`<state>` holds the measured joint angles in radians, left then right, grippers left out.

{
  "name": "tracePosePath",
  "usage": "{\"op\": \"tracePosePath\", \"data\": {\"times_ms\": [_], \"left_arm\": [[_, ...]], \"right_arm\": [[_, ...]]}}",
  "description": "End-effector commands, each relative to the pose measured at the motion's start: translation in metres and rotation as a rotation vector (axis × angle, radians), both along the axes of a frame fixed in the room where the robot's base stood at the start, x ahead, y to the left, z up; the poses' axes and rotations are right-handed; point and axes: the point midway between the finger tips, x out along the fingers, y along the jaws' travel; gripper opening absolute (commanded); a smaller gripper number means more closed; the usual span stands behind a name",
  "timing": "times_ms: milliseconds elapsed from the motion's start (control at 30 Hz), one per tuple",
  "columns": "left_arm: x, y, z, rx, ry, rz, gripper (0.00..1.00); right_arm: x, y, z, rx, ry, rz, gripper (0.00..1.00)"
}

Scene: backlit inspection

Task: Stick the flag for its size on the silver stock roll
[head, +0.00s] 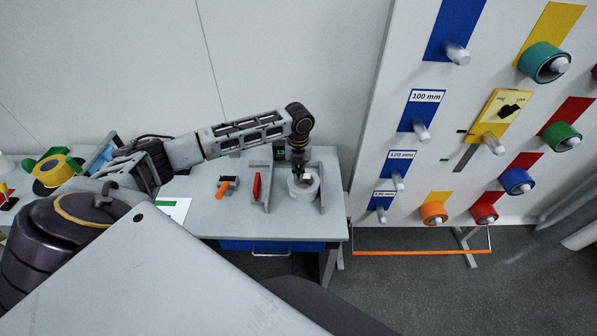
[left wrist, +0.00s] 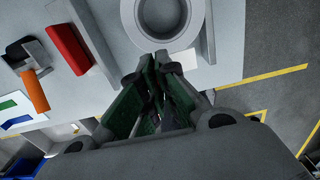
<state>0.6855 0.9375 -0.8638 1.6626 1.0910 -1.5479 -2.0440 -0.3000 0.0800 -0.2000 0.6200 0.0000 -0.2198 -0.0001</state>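The silver stock roll (head: 303,188) is a pale ring lying flat between two upright grey plates on the table. It also shows at the top of the left wrist view (left wrist: 129,22), cut by the frame edge. My left gripper (head: 299,166) is directly above the roll, pointing down. In the left wrist view its green-padded fingers (left wrist: 158,62) converge at the near rim of the roll, and their tips look shut. I see no flag between them; contact with the roll cannot be told. A sheet with green and blue strips (left wrist: 18,112) lies at the left. My right gripper is out of view.
An orange-handled tool (head: 223,188) and a red block (head: 256,186) lie left of the roll. A grey upright plate (head: 322,187) stands close on its right. A pegboard (head: 375,150) with labelled pegs and coloured rolls stands right of the table. Yellow tape (head: 53,171) sits far left.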

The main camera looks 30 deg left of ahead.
Motion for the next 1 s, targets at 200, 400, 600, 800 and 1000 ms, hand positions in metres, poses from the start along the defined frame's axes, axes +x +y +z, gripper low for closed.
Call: {"op": "tracePosePath", "data": {"times_ms": [200,400,600,800,1000], "left_arm": [[0.0,0.0,0.0,0.0,0.0,0.001,0.0],[0.0,0.0,0.0,0.0,0.0,0.001,0.0],[0.0,0.0,-0.01,0.0,0.0,0.001,0.0],[0.0,0.0,-0.024,0.0,0.0,0.002,0.0],[-0.001,0.0,-0.039,-0.001,0.001,0.002,0.0]], "right_arm": [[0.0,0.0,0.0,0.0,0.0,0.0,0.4],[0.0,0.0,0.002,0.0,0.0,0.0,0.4],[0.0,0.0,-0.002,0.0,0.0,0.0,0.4],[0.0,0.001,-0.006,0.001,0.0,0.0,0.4],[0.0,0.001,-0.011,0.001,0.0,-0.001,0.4]]}}
